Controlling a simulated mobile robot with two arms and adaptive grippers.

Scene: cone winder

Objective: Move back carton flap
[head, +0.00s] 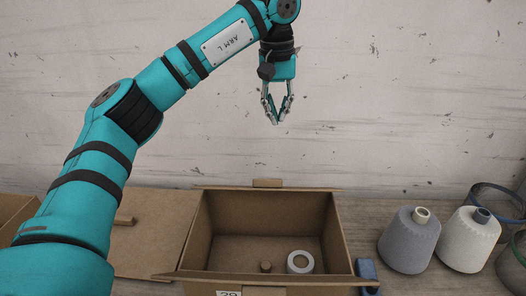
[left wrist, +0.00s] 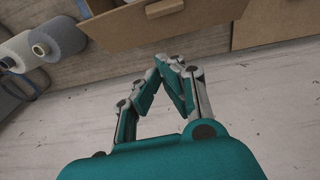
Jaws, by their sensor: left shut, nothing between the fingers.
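The open carton (head: 333,235) stands on the table at the bottom middle of the head view. Its back flap, with a small tab (head: 267,183), shows only as a thin strip along the back rim in the head view. In the left wrist view the back flap (left wrist: 140,28) is a brown panel at the top, its tab facing the camera. My left gripper (head: 277,122) is above and behind the carton, pointing down, shut and empty. It also shows in the left wrist view (left wrist: 170,62), apart from the flap. My right gripper is out of view.
The left flap (head: 152,235) is spread outward. A white ring (head: 291,263) and a small brown cylinder (head: 265,267) lie inside the carton. A grey cone (head: 408,242), a white cone (head: 468,242) and a blue-grey object (head: 367,272) stand to the right. A plain wall is behind.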

